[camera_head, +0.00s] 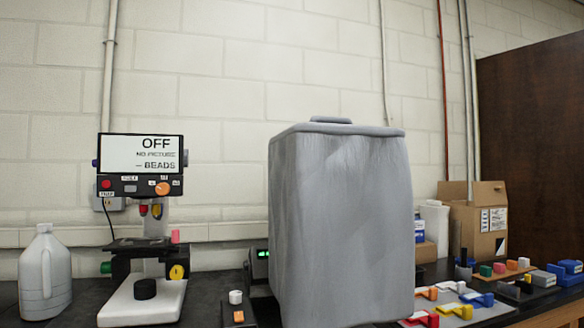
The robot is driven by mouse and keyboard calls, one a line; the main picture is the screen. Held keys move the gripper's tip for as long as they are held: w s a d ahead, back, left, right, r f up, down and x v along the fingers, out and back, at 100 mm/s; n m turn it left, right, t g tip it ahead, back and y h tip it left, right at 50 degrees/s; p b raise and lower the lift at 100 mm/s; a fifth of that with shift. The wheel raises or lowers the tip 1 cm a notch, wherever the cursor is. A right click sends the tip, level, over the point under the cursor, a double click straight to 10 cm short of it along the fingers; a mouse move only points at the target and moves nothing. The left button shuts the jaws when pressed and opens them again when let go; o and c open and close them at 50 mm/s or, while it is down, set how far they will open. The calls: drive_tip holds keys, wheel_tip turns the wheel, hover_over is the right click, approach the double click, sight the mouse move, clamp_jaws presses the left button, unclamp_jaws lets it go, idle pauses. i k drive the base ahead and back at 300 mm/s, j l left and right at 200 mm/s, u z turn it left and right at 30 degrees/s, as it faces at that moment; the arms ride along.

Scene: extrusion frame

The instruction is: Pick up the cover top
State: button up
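A tall grey cover (340,225) stands on the dark bench in the middle of the camera_head view. Its sides are creased and hang down like cloth. The cover top (365,130) is a flat, slightly overhanging edge, with a small raised grey strip (331,119) at its middle. The cover hides whatever is under it, except that a dark device with green lights (262,254) shows at its left edge. My gripper is not in view.
A microscope-like device with a screen (140,155) reading "OFF" stands left of the cover, and a grey jug (44,272) stands far left. Several coloured blocks and clamps (462,311) lie at right, before a cardboard box (477,225). The space above the cover is clear.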

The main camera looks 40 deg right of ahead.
sight(330, 125)
drive_tip(key=i+l+z, duration=0.1)
drive_tip(key=z, duration=0.35)
drive_tip(key=i+z, duration=0.25)
drive_tip(key=z, duration=0.2)
drive_tip(key=j+u, duration=0.1)
drive_tip(key=k, duration=0.05)
